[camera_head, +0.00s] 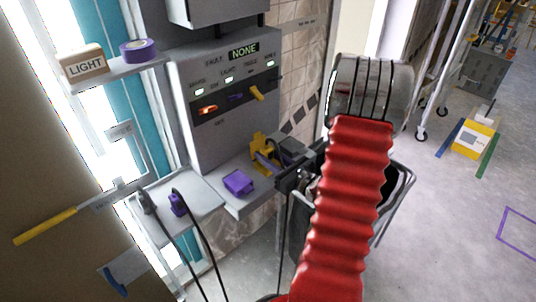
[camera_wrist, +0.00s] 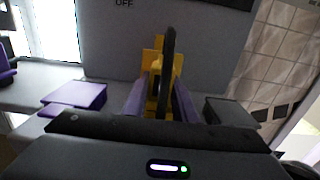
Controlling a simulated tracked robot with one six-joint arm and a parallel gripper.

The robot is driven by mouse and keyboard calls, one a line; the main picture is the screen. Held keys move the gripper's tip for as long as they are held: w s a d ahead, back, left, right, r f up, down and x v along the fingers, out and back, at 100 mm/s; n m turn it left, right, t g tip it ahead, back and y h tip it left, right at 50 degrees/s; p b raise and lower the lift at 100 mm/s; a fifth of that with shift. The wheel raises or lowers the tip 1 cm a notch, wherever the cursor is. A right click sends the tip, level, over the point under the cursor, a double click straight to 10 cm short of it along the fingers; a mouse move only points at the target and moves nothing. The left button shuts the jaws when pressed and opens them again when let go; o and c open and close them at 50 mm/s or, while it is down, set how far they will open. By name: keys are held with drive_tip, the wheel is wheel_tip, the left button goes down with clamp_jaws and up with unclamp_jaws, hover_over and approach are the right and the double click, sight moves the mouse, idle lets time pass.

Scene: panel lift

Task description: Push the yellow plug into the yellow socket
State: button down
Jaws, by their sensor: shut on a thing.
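The yellow socket (camera_head: 258,143) stands on the grey ledge below the control panel. In the wrist view, its yellow body (camera_wrist: 150,58) shows behind the plug. My gripper (camera_head: 266,160) is at the socket, its purple fingers (camera_wrist: 162,98) shut on the yellow plug (camera_wrist: 163,88). A black cable (camera_wrist: 168,55) rises from the plug and crosses in front of the socket. Plug and socket overlap in both views, so I cannot tell how deep the plug sits or whether it is in.
A purple socket block (camera_head: 238,182) sits on the ledge left of my gripper. A purple plug (camera_head: 178,204) with a black cable is on the lower shelf (camera_head: 205,196). The panel (camera_head: 215,130) rises behind. A dark grey block (camera_wrist: 230,110) lies right of the fingers.

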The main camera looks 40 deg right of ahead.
drive_tip(key=c, duration=1.4)
unclamp_jaws()
drive_tip(key=shift+s, duration=0.1)
drive_tip(key=s, duration=1.3)
drive_tip(key=shift+s+d+f, duration=0.1)
drive_tip(key=shift+s+d, duration=0.1)
drive_tip(key=shift+s, duration=0.1)
